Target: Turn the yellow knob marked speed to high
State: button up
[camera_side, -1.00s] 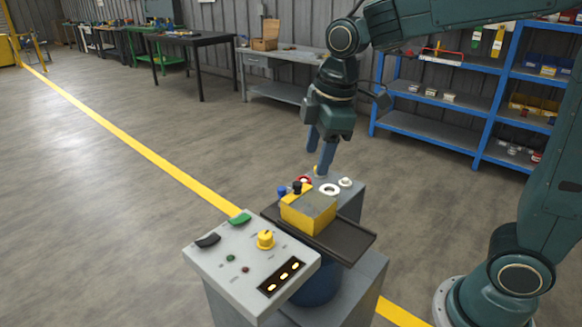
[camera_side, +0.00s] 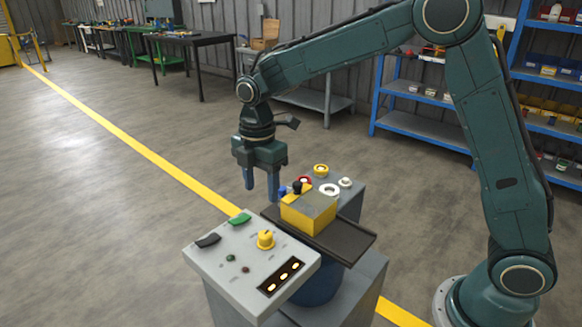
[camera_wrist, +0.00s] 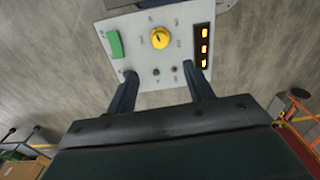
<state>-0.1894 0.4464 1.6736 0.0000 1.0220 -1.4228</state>
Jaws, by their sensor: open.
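The yellow knob (camera_side: 265,239) stands on the grey control panel (camera_side: 222,272), between the green switch and the lit display. In the wrist view the yellow knob (camera_wrist: 160,38) shows a dark pointer line at its top, with small labels around it that are too blurred to read. My gripper (camera_side: 261,193) is open and empty, with its fingers pointing down. It is above and behind the panel, apart from the knob. In the wrist view the fingers (camera_wrist: 162,84) spread on either side of the panel's lower part, with the knob beyond them.
The panel also carries a green switch (camera_side: 240,218), a black switch (camera_side: 207,240) and a display with yellow lights (camera_side: 281,277). Coloured ring parts, such as a white ring (camera_side: 329,189), lie beyond.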

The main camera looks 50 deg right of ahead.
aim_at(265, 235)
notch_tip(265, 235, down, 14)
jog(key=shift+r, duration=0.1)
dwell(0.8)
jog(key=shift+c, duration=0.2)
jog(key=c, duration=0.9)
